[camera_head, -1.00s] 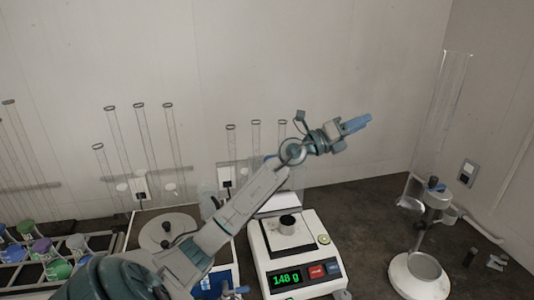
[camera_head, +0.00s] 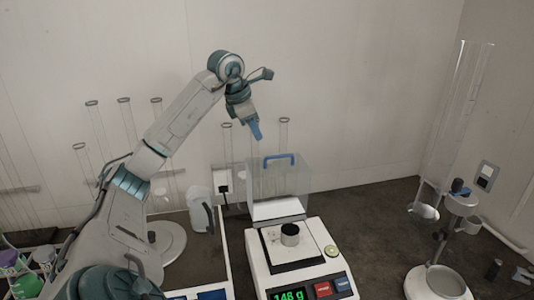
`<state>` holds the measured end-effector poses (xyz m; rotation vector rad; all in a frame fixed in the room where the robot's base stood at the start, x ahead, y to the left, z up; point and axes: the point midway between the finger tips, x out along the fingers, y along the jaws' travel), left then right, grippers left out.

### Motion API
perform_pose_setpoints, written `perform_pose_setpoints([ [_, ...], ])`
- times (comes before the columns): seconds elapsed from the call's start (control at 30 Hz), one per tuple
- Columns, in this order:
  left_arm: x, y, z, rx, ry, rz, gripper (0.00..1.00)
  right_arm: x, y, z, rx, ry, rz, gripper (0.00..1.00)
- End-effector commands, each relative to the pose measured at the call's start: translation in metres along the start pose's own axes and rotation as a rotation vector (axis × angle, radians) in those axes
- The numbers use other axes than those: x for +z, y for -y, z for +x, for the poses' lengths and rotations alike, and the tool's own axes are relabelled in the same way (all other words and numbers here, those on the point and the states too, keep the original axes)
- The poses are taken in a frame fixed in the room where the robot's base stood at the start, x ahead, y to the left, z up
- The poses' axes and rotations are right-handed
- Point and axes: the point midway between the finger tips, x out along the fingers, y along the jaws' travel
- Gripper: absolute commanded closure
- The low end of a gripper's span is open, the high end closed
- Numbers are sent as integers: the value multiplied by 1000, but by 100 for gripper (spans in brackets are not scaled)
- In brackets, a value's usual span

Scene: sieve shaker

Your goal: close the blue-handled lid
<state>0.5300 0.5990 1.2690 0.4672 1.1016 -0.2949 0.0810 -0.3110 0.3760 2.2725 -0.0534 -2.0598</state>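The lid (camera_head: 297,182) is a clear box with a blue handle (camera_head: 279,157) on its upper edge. It stands swung up at the back of the white balance (camera_head: 272,258), leaving the pan uncovered. A small dark-topped metal cup (camera_head: 290,236) sits on the pan, and the display reads 148 g. My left gripper (camera_head: 256,132) points down, above and slightly left of the handle in the picture, apart from it. Its blue fingers are seen edge-on, so any gap between them is hidden. My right gripper is not in view.
Tall glass tubes (camera_head: 130,122) stand along the wall behind. A white jug (camera_head: 200,209) stands left of the balance. A stand with a clear cylinder (camera_head: 462,115) is at the right. The dark bench (camera_head: 372,225) is clear between balance and stand.

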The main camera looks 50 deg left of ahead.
Motion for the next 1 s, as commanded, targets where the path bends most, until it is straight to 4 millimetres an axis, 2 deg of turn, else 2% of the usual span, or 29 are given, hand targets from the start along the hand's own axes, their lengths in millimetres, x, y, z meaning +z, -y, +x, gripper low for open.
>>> perform_pose_setpoints([
  [0.4,2,1,73,-6,1,-2,67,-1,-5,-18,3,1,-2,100],
  [0.53,2,1,90,-5,3,-2,67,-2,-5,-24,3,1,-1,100],
  [0.7,1,1,101,-3,3,-1,67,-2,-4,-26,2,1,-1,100],
  [0.97,1,1,102,-2,3,-1,67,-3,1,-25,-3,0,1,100],
  [1.0,1,1,102,-2,3,-1,73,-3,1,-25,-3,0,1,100],
])
